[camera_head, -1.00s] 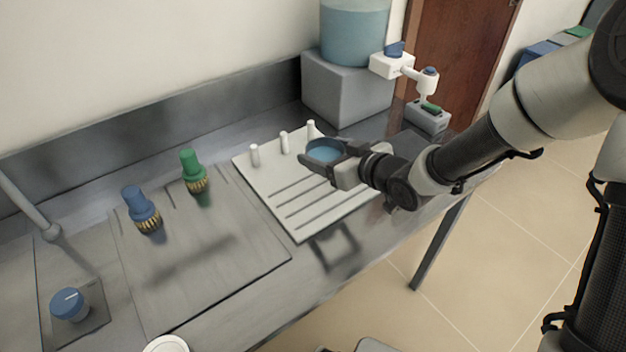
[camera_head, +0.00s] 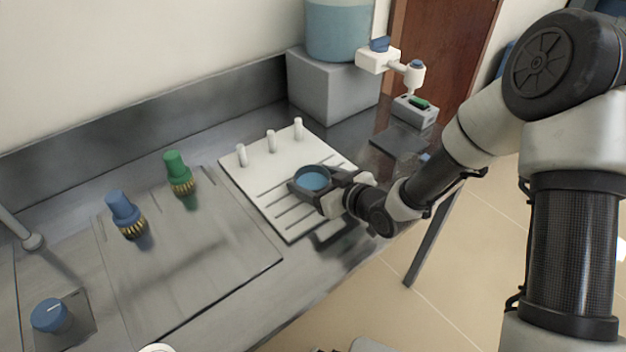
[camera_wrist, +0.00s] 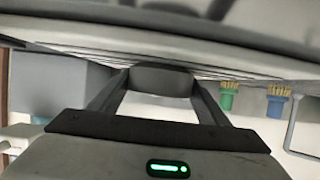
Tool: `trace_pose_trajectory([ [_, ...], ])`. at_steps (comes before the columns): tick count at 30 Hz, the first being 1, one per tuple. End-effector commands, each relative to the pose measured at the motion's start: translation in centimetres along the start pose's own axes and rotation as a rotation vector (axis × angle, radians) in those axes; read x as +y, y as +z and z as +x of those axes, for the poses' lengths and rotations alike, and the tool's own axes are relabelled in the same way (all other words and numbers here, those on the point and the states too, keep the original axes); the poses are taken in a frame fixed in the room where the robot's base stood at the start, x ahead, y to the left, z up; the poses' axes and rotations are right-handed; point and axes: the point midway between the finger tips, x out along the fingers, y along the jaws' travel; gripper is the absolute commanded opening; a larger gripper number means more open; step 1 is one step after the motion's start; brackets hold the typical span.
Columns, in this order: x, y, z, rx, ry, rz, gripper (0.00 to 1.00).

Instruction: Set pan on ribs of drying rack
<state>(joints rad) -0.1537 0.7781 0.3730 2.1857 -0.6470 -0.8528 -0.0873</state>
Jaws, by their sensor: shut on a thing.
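The pan (camera_head: 312,177) is a small round dish with a blue inside, in the head view over the right part of the white drying rack (camera_head: 252,187). My gripper (camera_head: 314,184) is shut on it, a dark finger on either side. The pan looks level. I cannot tell whether it touches the ribs. The rack has dark slots between its ribs and three white pegs along its back edge. In the wrist view a dark rounded body, likely the pan (camera_wrist: 162,80), sits between my fingers. My gripper and the pan hide part of the rack.
A blue brush (camera_head: 124,213) and a green brush (camera_head: 178,172) stand on a grey mat (camera_head: 200,265) left of the rack. A grey block (camera_head: 330,85) with a blue tank (camera_head: 338,30) and a white dispenser (camera_head: 385,60) are behind. The bench's front edge is close.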

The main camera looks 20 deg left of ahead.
Motion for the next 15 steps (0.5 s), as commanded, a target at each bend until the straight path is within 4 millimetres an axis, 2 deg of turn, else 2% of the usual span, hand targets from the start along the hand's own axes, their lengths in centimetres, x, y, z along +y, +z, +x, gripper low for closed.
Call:
trace_pose_trajectory([
  [7, 0.01, 0.40, 0.18, 0.001, 0.000, -0.001, 0.23],
  [8, 0.01, 0.24, 0.10, 0.000, 0.000, 0.000, 0.75],
  [10, 0.00, 0.22, 0.08, 0.000, 0.000, 0.000, 0.86],
  [15, 0.00, 0.22, 0.08, -0.001, 0.000, 0.000, 0.88],
])
